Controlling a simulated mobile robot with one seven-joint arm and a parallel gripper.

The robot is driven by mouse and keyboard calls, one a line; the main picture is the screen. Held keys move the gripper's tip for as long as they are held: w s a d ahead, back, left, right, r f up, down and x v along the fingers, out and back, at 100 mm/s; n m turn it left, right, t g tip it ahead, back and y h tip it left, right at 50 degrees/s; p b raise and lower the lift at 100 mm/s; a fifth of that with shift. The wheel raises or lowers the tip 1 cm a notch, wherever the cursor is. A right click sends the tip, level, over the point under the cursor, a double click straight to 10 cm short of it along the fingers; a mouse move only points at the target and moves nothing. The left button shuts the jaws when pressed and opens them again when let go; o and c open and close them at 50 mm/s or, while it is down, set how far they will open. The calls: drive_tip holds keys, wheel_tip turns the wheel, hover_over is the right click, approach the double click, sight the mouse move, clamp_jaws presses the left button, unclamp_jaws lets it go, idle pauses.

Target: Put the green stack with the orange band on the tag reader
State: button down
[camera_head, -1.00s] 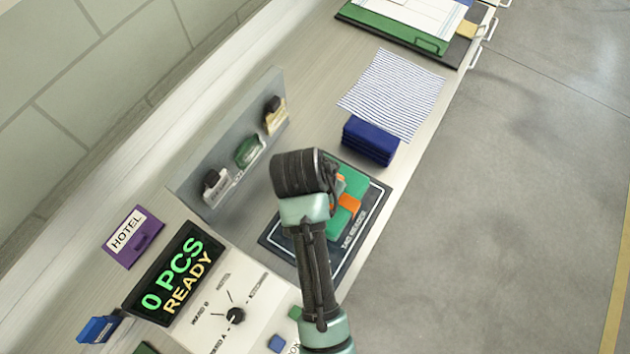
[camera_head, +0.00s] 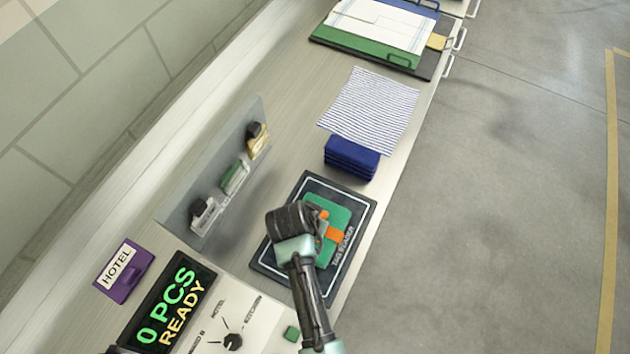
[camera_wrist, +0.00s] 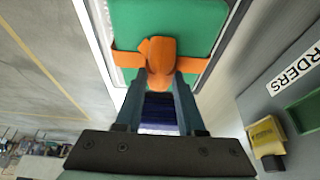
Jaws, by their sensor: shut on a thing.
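The green stack (camera_head: 340,217) with its orange band (camera_head: 334,235) is over the black tag reader (camera_head: 359,196) in the head view. I cannot tell whether it touches the reader or is held just above it. In the wrist view the green stack (camera_wrist: 190,15) fills the top middle, with the orange band (camera_wrist: 128,59) across it. My gripper (camera_wrist: 161,84) is shut on a raised orange part of the band, between its two fingers. In the head view my wrist hides the fingertips and the stack's left side.
A dark blue folded stack (camera_head: 351,158) lies just beyond the reader, before a striped cloth (camera_head: 370,104). A grey upright rack (camera_head: 215,170) stands to the left. A display reads "0 PCS READY" (camera_head: 175,302), near a purple HOTEL tag (camera_head: 124,270). The counter edge is close on the right.

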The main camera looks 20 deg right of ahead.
drive_tip(key=c, duration=0.5)
unclamp_jaws()
drive_tip(key=shift+f, duration=0.1)
drive_tip(key=b+v, duration=0.1)
drive_tip(key=v, duration=1.1)
drive_tip(key=w+a+r+n+t, duration=0.2)
drive_tip(key=w+r+t, duration=0.25)
drive_tip(key=r, duration=0.65)
drive_tip(key=w+a+r+n+t+y, duration=0.1)
drive_tip(key=w+r+t, duration=0.4)
drive_tip(key=r, duration=0.6)
drive_tip(key=w+a+r+n+t, duration=0.25)
drive_tip(key=w+r, duration=0.35)
drive_tip(key=r, duration=0.5)
drive_tip(key=s+a+r+n+t, duration=0.1)
drive_tip(key=s+r+t, duration=0.3)
drive_tip(key=r, duration=0.6)
drive_tip(key=s+a+r+n+t+y, duration=0.1)
drive_tip(key=s+r+t, duration=0.3)
drive_tip(key=r, duration=0.5)
drive_tip(key=s+a+r+n+t+y, duration=0.1)
drive_tip(key=s+r+n+t, duration=0.2)
drive_tip(key=r, duration=0.7)
drive_tip(key=shift+s+a+r+t, duration=0.2)
drive_tip(key=shift+s+r+t, duration=0.15)
drive_tip(key=shift+s+t, duration=0.45)
